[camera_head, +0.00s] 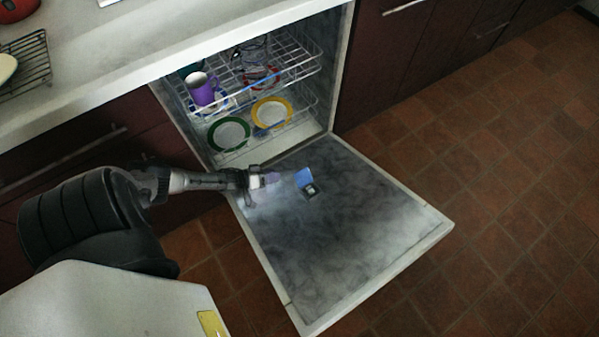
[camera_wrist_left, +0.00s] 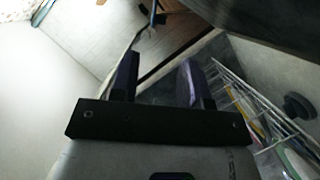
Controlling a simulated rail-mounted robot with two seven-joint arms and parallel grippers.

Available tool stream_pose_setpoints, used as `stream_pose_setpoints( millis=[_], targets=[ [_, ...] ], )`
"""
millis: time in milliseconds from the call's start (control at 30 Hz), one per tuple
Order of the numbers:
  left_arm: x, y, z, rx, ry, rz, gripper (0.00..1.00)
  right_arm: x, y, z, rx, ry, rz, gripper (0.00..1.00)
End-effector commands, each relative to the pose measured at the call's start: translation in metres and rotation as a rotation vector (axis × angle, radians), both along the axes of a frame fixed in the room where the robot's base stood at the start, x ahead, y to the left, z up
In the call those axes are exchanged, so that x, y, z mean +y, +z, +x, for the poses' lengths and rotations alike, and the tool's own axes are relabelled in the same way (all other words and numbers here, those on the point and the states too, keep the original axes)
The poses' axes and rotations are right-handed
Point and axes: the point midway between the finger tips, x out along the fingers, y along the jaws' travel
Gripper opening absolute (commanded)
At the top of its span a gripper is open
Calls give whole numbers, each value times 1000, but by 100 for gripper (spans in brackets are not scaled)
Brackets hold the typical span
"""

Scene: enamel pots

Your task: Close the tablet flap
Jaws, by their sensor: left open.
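The tablet flap (camera_head: 304,177) is a small blue panel on the inner face of the lowered dishwasher door. It stands open at the far edge of a small dark tablet compartment (camera_head: 311,190). My left gripper (camera_head: 273,179) is just left of the flap, over the door, and appears apart from it. In the left wrist view its two dark purple fingers (camera_wrist_left: 158,82) are spread with nothing between them. A thin bluish upright piece near the top of that view may be the flap; I cannot tell. My right gripper is not in view.
The dishwasher door (camera_head: 365,225) lies open over brown floor tiles. Behind it, the rack (camera_head: 295,62) holds a purple mug (camera_head: 201,89), a green-rimmed plate (camera_head: 229,134) and a yellow-rimmed plate (camera_head: 272,113). The counter (camera_head: 130,45) runs above. The door's right part is clear.

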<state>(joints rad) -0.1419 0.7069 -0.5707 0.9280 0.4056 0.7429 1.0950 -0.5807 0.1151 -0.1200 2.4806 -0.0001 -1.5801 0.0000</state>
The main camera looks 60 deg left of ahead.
Motion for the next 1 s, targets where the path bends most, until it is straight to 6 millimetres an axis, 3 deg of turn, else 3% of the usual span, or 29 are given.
stream_pose_setpoints(
  millis=[200, 500, 700, 1000],
  targets=[
    [-12, -16, 41, -3, -1, -1, 43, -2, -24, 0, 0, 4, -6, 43],
    [-25, -28, 84, -2, -1, -1, 43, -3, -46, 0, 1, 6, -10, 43],
    [-29, -32, 99, 0, -1, 0, 43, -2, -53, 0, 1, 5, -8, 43],
    [-30, -32, 104, 1, -1, 0, 43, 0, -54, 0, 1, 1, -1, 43]
  ],
)
